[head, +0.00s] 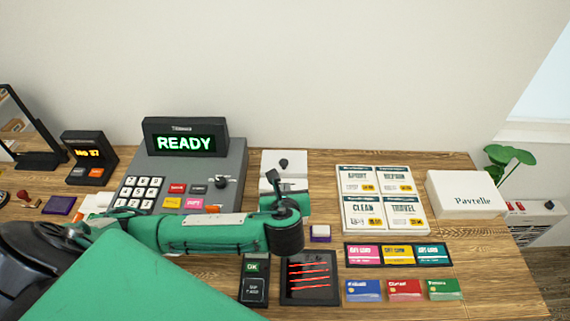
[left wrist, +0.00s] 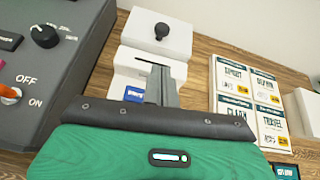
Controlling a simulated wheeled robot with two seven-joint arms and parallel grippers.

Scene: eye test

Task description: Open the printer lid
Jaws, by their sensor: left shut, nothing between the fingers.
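The white printer (head: 298,158) stands at the back of the counter, right of the cash register. A black round knob (head: 284,163) sits on its rear white part, which looks like the lid; the lid appears down, though its seam is unclear. The printer also fills the upper middle of the left wrist view (left wrist: 135,60), with the knob (left wrist: 160,31) above a dark slot. My left gripper (head: 271,178) is shut and empty. Its grey fingers (left wrist: 158,72) overlap the printer's front part, short of the knob; contact cannot be told. My right gripper is not in view.
The grey register (head: 232,165) reads READY and stands close on the left. A card rack (head: 384,198) and a white Pavrelle box (head: 465,195) are on the right. A card terminal (head: 254,280) and black tray (head: 310,297) lie in front. Bare wall rises behind.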

